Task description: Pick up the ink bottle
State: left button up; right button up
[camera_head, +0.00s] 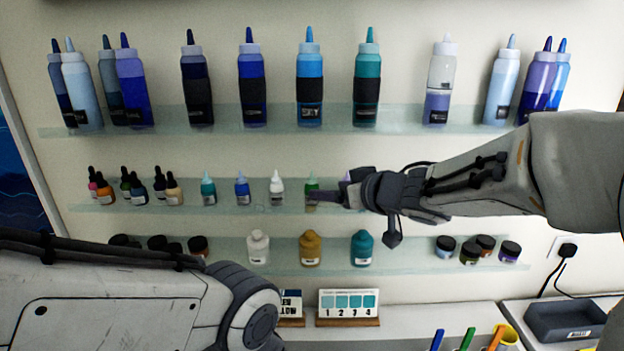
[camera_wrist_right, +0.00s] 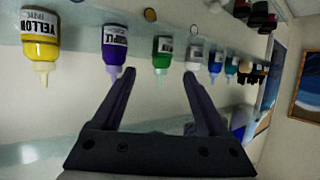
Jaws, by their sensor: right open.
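Small ink bottles stand in a row on the middle glass shelf. The green one (camera_head: 312,184) is partly covered by my right gripper (camera_head: 322,196), whose arm reaches in from the right. In the right wrist view, which shows the shelf upside down, the green bottle (camera_wrist_right: 162,50) lies between and just beyond the open fingers (camera_wrist_right: 159,76). Nothing is held. A purple bottle (camera_wrist_right: 114,45) and a white bottle (camera_wrist_right: 194,52) flank it. The white bottle (camera_head: 276,188) and a blue bottle (camera_head: 242,189) also show in the head view. My left gripper is out of view.
A yellow bottle (camera_wrist_right: 41,38) stands beyond the purple one. Large squeeze bottles fill the upper shelf (camera_head: 220,122); jars and bottles stand on the lower shelf (camera_head: 400,258). Dropper bottles (camera_head: 104,190) stand at the left. A grey tray (camera_head: 565,322) lies on the counter.

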aim_at(312, 187)
jog(key=x, duration=0.3)
jog(key=shift+w+f, duration=0.2)
jog(key=shift+f, duration=0.1)
jog(key=shift+b+x, duration=0.45)
jog(key=shift+x, duration=2.2)
jog(key=shift+s+a+f, duration=0.1)
jog(key=shift+s+a, duration=0.05)
jog(key=shift+s, duration=0.1)
grip_shut()
